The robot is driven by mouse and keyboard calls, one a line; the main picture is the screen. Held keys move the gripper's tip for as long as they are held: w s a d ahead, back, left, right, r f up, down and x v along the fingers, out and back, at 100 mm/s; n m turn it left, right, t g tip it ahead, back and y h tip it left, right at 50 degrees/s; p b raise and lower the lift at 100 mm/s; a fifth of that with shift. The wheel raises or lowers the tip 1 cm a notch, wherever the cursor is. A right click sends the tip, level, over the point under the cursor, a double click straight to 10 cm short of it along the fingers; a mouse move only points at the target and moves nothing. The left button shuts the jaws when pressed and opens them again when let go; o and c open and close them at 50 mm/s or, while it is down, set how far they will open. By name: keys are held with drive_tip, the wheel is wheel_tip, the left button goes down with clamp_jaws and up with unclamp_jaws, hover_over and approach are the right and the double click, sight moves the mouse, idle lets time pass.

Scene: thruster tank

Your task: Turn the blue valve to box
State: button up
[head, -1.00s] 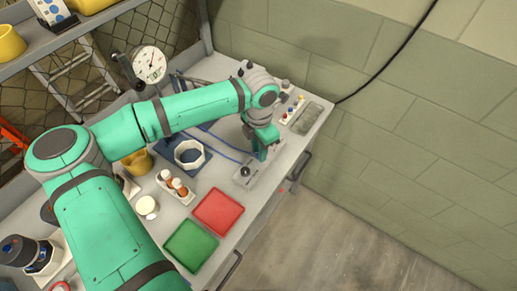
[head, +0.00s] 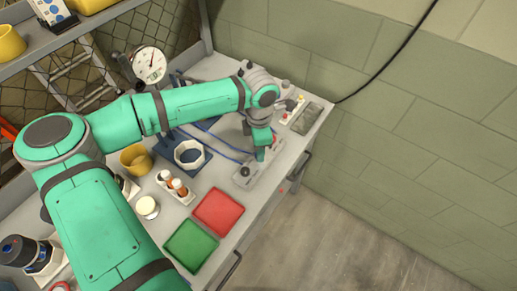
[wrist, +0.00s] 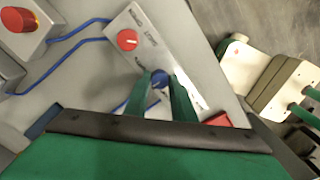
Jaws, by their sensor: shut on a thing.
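The blue valve (wrist: 159,77) is a small round knob on a pale grey panel (wrist: 150,45) in the wrist view. My gripper (wrist: 166,86) has its two green fingers on either side of the knob and is shut on it. A white pointer line on the knob is not clear to me. Small dark lettering is printed on the panel, too blurred to read surely. A red knob (wrist: 128,40) with a white mark sits on the same panel. In the head view my gripper (head: 261,153) is down at the panel, and its fingers hide the blue valve.
Blue tubing (wrist: 65,37) runs to the panel from a box with a red knob (wrist: 18,19). A red tray (head: 218,211) and green tray (head: 190,245) lie near the bench's front edge. A white ring-shaped vessel (head: 189,154), yellow cup (head: 136,158) and gauge (head: 149,64) stand further left.

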drive_tip(key=shift+w+r, duration=0.1)
drive_tip(key=shift+w, duration=0.05)
drive_tip(key=o, duration=1.1)
drive_tip(key=shift+c, duration=0.2)
wheel_tip(320, 180, up, 11)
drive_tip(key=shift+f, duration=0.2)
